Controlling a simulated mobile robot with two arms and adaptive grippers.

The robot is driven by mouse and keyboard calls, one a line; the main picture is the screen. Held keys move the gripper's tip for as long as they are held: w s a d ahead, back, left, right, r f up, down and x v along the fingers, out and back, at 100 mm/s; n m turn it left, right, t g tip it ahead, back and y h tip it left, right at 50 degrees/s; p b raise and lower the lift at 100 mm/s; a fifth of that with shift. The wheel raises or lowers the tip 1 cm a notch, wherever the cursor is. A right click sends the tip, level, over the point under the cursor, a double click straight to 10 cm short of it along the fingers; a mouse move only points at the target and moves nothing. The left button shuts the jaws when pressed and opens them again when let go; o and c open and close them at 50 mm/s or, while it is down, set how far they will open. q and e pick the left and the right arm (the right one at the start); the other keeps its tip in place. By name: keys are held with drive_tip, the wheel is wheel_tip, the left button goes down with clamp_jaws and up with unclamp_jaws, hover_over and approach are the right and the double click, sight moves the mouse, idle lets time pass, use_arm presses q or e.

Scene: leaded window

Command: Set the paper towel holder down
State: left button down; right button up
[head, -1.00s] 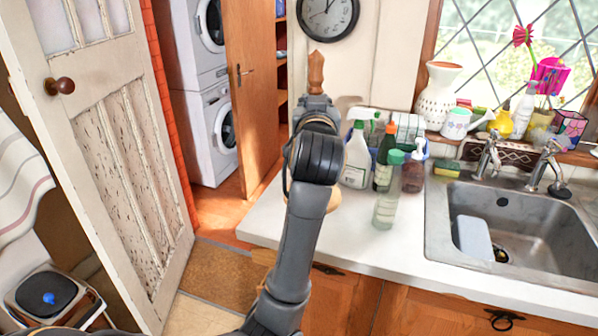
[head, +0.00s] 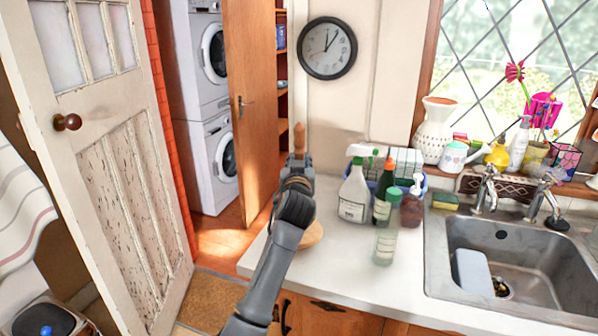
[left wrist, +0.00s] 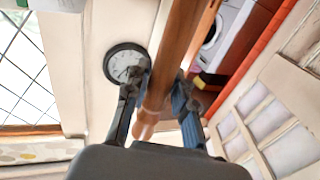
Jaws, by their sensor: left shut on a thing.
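The paper towel holder is a wooden pole with a pointed knob (head: 299,138) on top and a round wooden base (head: 314,235). It stands roughly upright at the left end of the white counter (head: 350,270). My left gripper (head: 299,162) is shut on the pole below the knob. My forearm hides most of the pole and part of the base, so I cannot tell whether the base touches the counter. In the left wrist view the pole (left wrist: 172,60) runs between the two fingers of my left gripper (left wrist: 158,88). My right gripper is not in view.
The sink (head: 515,260) is farther right. The counter's front left is clear.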

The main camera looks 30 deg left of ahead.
use_arm(q)
wheel_tip(320, 180, down, 3)
drive_tip(key=shift+w+a+f+p, duration=0.1)
drive_tip(key=shift+p, duration=0.4)
drive_tip(key=c, duration=1.5)
unclamp_jaws()
drive_tip(key=shift+f, duration=0.2)
drive_tip(key=shift+c, duration=0.2)
drive_tip(key=o, duration=0.4)
drive_tip(key=shift+r, duration=0.1)
drive_tip(key=shift+o, duration=0.2)
drive_tip(key=b+v, duration=0.2)
drive_tip(key=v, duration=1)
